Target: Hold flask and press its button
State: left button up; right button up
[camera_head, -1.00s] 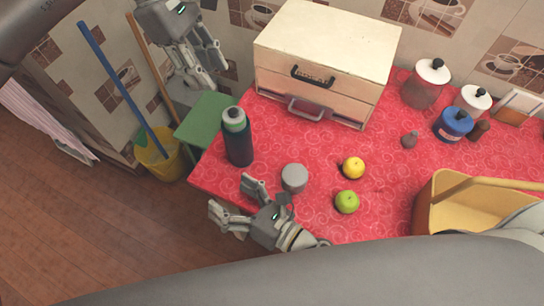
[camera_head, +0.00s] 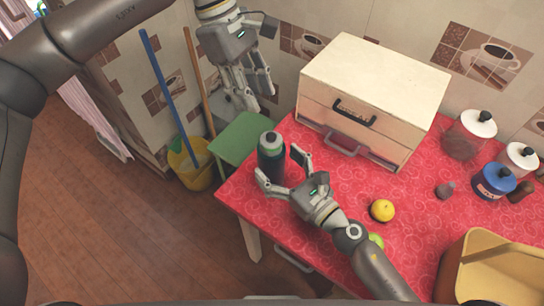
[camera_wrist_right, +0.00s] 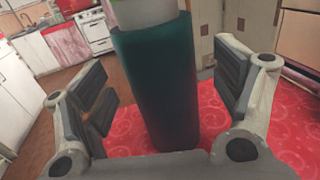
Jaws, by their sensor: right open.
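The flask (camera_head: 270,160) stands upright near the left corner of the red-covered counter. It has a dark teal body and a grey top; a button cannot be made out. My right gripper (camera_head: 279,176) is open, with its fingers on either side of the flask. In the right wrist view the flask (camera_wrist_right: 155,85) stands between the open finger pads (camera_wrist_right: 160,92), with gaps on both sides. My left gripper (camera_head: 258,97) is higher up, beyond the counter's left end near the wall, apart from the flask. Its fingers are spread and empty.
A cream drawer box (camera_head: 375,95) stands behind the flask to the right. A yellow fruit (camera_head: 382,210), a green fruit (camera_head: 376,241) partly behind my right arm, jars (camera_head: 470,135) and a yellow container (camera_head: 485,262) are to the right. A green stool (camera_head: 238,138) stands left of the counter.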

jog(key=shift+x, duration=1.45)
jog(key=c, duration=1.6)
pick_arm(q)
grip_shut()
pick_arm(e)
jog(key=shift+c, duration=0.2)
